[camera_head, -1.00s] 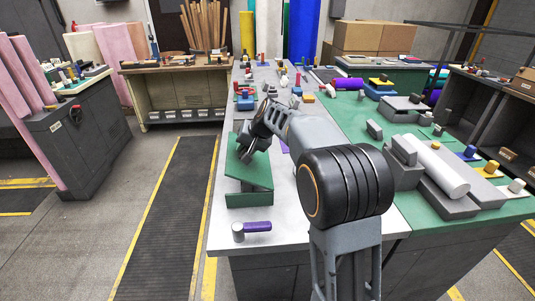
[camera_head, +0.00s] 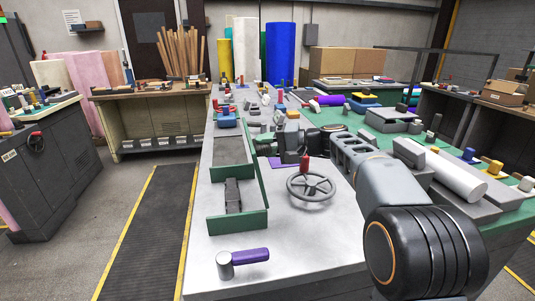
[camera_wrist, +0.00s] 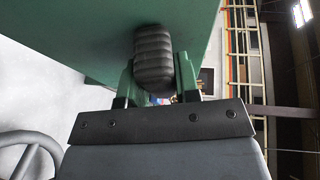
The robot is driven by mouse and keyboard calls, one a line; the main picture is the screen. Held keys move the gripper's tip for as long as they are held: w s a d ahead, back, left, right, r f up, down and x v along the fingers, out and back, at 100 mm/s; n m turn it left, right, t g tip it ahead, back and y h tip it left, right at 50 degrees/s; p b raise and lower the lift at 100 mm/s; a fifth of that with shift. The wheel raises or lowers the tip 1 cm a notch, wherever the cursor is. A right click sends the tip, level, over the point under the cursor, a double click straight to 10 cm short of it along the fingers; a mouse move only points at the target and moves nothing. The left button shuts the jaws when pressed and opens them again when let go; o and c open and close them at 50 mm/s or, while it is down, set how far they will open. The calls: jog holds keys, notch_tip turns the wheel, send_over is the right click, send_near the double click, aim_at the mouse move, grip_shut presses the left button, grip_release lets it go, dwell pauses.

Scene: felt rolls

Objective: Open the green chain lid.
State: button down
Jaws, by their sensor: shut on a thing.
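The green chain lid (camera_head: 262,185) stands up steeply along the right side of its green box (camera_head: 212,229) in the head view. The box is uncovered, and a dark chain (camera_head: 233,196) lies in its near part. My gripper (camera_head: 264,143) is at the lid's right face, toward the far end. In the wrist view the lid (camera_wrist: 90,35) fills the upper left, and my gripper (camera_wrist: 155,72) is shut on its dark ribbed handle (camera_wrist: 153,50). The handle is hidden in the head view.
A grey handwheel (camera_head: 311,186) with a red knob stands right of the lid, below my arm. A purple-handled hammer (camera_head: 245,257) lies in front of the box. Small tools crowd the bench beyond it. Bare bench lies right of the hammer.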

jog(key=shift+w+d+f+b, duration=0.15)
jog(key=shift+d+b, duration=0.15)
jog(key=shift+d, duration=0.15)
jog(key=shift+w+d+f, duration=0.1)
jog(key=shift+d+f, duration=0.1)
jog(key=shift+d, duration=0.4)
jog(key=c, duration=1)
grip_release()
jog(key=shift+d, duration=0.1)
jog(key=shift+c, duration=0.2)
jog(key=shift+o, duration=1)
jog(key=v, duration=1.3)
jog(key=shift+d+f+p, duration=0.25)
jog(key=shift+d+p, duration=0.05)
